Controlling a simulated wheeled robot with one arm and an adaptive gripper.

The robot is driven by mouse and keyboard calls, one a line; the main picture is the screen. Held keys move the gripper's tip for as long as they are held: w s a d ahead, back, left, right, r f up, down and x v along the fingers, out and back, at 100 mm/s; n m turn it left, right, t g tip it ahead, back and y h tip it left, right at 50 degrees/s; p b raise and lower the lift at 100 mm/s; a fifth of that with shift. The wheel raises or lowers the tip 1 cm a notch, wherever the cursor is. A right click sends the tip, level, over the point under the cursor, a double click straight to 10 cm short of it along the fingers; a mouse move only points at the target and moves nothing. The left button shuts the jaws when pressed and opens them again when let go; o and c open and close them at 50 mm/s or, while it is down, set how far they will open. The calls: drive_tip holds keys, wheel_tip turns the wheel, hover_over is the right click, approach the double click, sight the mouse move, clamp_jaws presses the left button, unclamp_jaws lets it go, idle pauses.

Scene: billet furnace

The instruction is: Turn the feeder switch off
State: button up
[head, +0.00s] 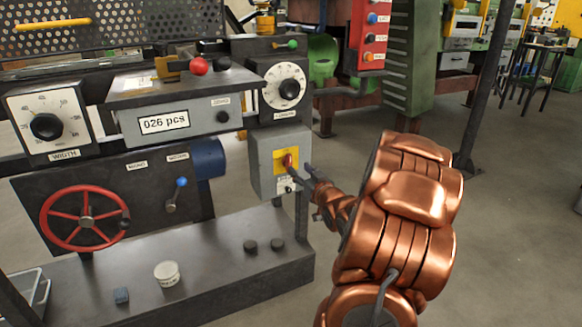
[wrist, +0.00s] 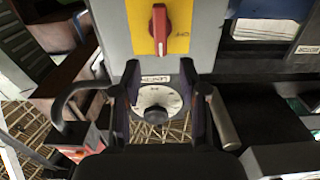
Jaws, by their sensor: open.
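The feeder switch is a red rotary knob (head: 288,162) on a yellow plate on a grey box under the length dial. In the wrist view the knob (wrist: 158,28) stands near the top edge, its handle lying up and down in the picture. A small upside-down label sits to the right of it on the plate. My gripper (head: 299,172) is just in front of the box, to the right of the knob in the head view. In the wrist view my gripper (wrist: 160,68) is open and empty, its fingertips below the knob and apart from it.
The length dial (head: 285,86) is above the box; it also shows between the fingers in the wrist view (wrist: 155,105). A counter box (head: 164,122), a red handwheel (head: 85,218) and a blue-tipped lever (head: 176,193) are to the left. Open floor lies to the right.

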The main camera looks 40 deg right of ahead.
sight(290, 161)
drive_tip(key=shift+b+x, duration=0.6)
drive_tip(key=shift+x, duration=2.95)
clamp_jaws()
